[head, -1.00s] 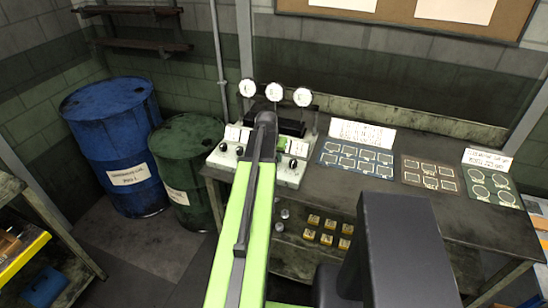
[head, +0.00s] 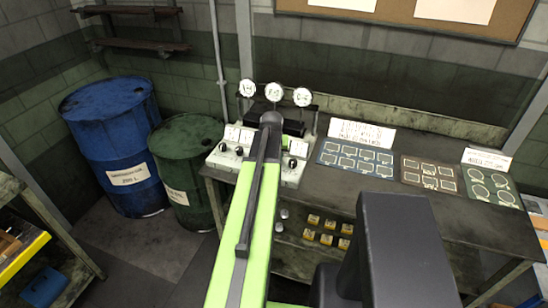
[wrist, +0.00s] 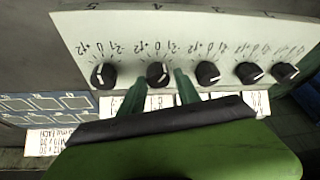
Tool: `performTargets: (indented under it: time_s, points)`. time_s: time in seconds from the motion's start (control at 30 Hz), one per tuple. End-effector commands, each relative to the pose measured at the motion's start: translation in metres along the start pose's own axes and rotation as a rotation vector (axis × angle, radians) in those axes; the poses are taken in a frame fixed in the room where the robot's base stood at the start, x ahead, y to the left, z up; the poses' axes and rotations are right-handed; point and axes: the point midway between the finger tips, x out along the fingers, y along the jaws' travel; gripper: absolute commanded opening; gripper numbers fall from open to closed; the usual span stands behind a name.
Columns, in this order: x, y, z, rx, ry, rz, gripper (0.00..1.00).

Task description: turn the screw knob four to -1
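The white control panel (wrist: 190,30) fills the upper wrist view, seen upside down, with a row of black knobs with white pointer marks. Faint digits along its edge are hard to read. The second knob from the left (wrist: 158,73), which I take as screw knob four, has its mark towards the upper right. My gripper (wrist: 162,88) is open, its two green fingers apart on either side of this knob's lower part. I cannot tell whether they touch it. In the head view the panel (head: 222,160) stands on the bench, its middle knobs and my gripper mostly hidden behind my arm.
Three round gauges (head: 273,92) stand above the panel. Flat boards with outlined shapes (head: 355,158) lie on the bench to the right. A blue drum (head: 118,145) and a green drum (head: 185,165) stand left of the bench. Yellow blocks (head: 328,222) sit below it.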

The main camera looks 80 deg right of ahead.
Motion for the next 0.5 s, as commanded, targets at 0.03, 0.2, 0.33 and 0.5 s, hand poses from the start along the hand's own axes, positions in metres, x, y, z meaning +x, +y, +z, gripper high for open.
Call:
performTargets:
  time_s: [0.03, 0.2, 0.33, 0.5]
  points:
    - [-0.0001, 0.0003, 0.0002, 0.0, -0.001, 0.001, 0.47]
    - [-0.0001, 0.001, 0.001, 0.0, -0.003, 0.002, 0.52]
    - [-0.0002, 0.0013, 0.0013, 0.001, -0.004, 0.003, 0.52]
    - [-0.009, 0.0014, 0.0008, 0.001, -0.004, 0.003, 0.52]
